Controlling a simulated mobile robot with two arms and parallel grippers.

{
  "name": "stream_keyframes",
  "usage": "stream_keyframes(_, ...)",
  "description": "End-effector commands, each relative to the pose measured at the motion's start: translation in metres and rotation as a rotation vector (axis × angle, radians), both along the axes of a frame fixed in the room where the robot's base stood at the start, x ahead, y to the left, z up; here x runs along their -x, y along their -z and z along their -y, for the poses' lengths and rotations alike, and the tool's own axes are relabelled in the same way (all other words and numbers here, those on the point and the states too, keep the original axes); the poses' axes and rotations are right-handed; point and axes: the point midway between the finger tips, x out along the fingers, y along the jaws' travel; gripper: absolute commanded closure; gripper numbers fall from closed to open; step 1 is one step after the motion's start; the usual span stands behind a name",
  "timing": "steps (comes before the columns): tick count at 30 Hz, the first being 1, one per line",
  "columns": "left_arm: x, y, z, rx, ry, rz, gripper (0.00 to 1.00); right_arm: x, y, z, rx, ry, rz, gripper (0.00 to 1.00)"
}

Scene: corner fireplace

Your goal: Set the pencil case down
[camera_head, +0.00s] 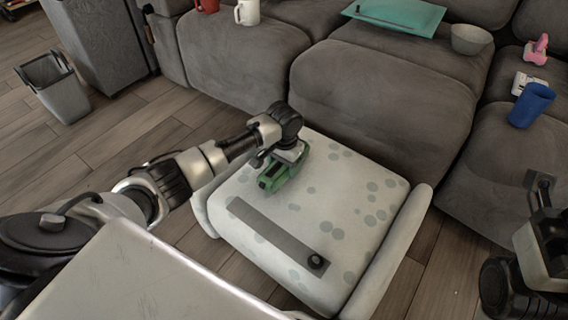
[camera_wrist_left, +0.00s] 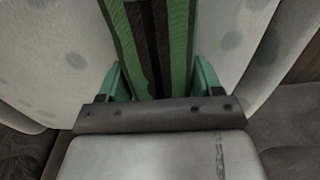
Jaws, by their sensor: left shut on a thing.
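The pencil case (camera_head: 273,178) is green with dark stripes and is over the far left part of a pale spotted seat (camera_head: 330,205). My left gripper (camera_head: 286,160) is shut on it from above. In the left wrist view the striped case (camera_wrist_left: 178,45) runs between the two fingers of my left gripper (camera_wrist_left: 160,82), with the pale seat on both sides. I cannot tell whether the case's underside touches the seat. Part of my right arm shows at the right edge of the head view, and its jaws cannot be made out clearly.
A flat grey strip with a black round piece (camera_head: 280,235) lies across the seat's front. The seat's right half is clear. A grey sofa (camera_head: 385,95) behind holds a teal tray (camera_head: 415,17), a bowl (camera_head: 470,40) and a blue cup (camera_head: 531,105). A bin (camera_head: 58,92) stands at left.

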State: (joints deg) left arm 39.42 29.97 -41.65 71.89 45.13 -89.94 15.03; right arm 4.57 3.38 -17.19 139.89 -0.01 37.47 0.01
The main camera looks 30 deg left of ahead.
Motion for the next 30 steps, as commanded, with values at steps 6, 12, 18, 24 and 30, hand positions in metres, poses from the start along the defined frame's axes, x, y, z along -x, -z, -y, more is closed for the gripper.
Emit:
stream_keyframes(6,0.000,0.001,0.000,0.001,0.000,-0.001,0.09,0.000,0.001,0.000,0.000,0.000,-0.002,0.57)
stream_keyframes(12,0.000,0.001,0.000,0.000,0.000,-0.001,0.09,0.000,0.001,0.000,0.000,-0.001,-0.003,0.57)
stream_keyframes(18,0.000,-0.012,0.000,0.000,0.000,0.001,0.09,0.000,-0.006,0.000,-0.001,0.000,0.003,0.57)
stream_keyframes(24,0.000,-0.050,0.000,0.000,0.001,0.002,0.09,-0.001,0.007,0.002,-0.005,-0.003,-0.084,0.57)
stream_keyframes(30,0.000,-0.090,0.000,0.001,0.001,0.000,0.09,0.004,0.017,0.003,-0.011,-0.007,-0.151,0.57)
